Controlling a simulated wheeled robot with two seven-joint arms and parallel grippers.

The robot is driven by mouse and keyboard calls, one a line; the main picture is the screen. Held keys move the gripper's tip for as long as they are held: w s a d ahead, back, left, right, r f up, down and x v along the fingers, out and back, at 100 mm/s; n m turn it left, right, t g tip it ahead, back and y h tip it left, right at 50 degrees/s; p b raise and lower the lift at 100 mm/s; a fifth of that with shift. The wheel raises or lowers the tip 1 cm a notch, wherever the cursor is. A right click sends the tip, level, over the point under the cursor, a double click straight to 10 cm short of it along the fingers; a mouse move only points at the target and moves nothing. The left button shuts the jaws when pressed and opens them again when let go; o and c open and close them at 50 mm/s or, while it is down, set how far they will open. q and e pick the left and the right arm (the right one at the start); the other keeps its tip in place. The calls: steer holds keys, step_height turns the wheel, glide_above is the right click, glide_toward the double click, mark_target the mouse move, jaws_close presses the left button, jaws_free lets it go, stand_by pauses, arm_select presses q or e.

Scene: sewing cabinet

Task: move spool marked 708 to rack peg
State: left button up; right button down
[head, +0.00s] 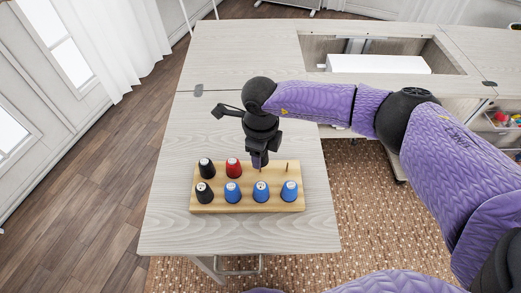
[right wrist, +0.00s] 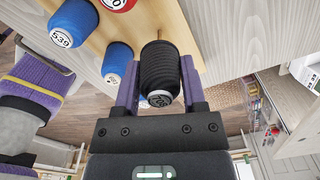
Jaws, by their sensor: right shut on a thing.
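My right gripper (head: 259,158) is over the back row of the wooden rack (head: 219,206) in the head view, right of the red spool. In the right wrist view its two purple fingers (right wrist: 159,84) are shut on a black spool (right wrist: 160,64). The white end label of this spool is partly readable and seems to start with 70. A bare rack peg (head: 287,167) stands at the back right of the rack. I cannot tell whether the held spool touches the rack. My left gripper is not in view.
The rack also bears a red spool (head: 233,168), two black spools (head: 206,168) at the left and several blue spools (head: 233,192) in front. A blue spool marked 539 (right wrist: 73,25) shows in the wrist view. Clear tabletop (head: 285,232) lies in front.

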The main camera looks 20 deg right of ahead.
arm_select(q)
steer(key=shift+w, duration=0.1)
arm_select(e)
steer(key=shift+f+b, duration=0.35)
steer(key=shift+f, duration=0.15)
steer(key=shift+f+b, duration=0.75)
steer(key=shift+f, duration=0.3)
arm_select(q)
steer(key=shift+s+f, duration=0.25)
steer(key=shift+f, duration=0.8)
arm_select(e)
steer(key=shift+c, duration=0.4)
jaws_free()
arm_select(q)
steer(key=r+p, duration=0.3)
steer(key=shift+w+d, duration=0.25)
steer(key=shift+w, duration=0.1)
arm_select(e)
step_height(320, 180, up, 10)
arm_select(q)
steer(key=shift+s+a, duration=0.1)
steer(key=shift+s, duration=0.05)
